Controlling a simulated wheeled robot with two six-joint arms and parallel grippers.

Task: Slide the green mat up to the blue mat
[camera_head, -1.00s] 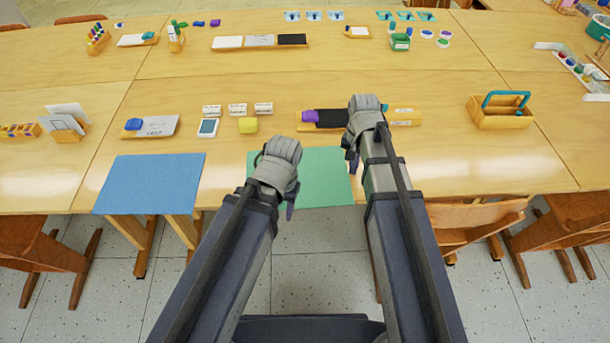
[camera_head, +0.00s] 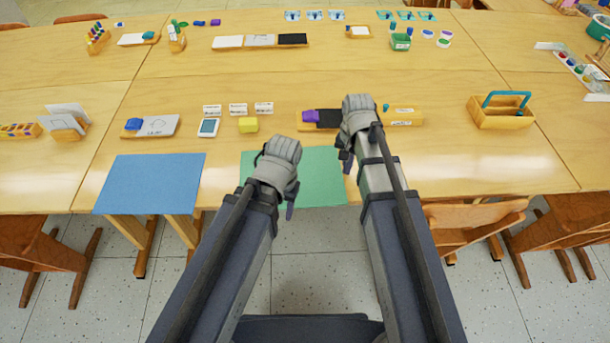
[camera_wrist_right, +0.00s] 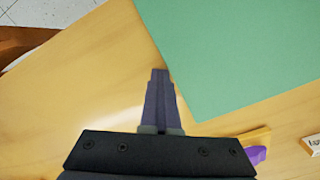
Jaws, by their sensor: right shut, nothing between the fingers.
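The blue mat (camera_head: 152,184) lies flat at the table's front edge on the left. The green mat (camera_head: 322,178) lies to its right, with a strip of bare wood between them; it also shows in the right wrist view (camera_wrist_right: 240,50). My right gripper (camera_head: 346,162) is at the green mat's right edge; in the right wrist view its closed, empty fingers (camera_wrist_right: 160,78) are beside that edge, seemingly touching it.
The wood between the mats is clear. Chairs (camera_head: 470,220) stand below the front edge.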

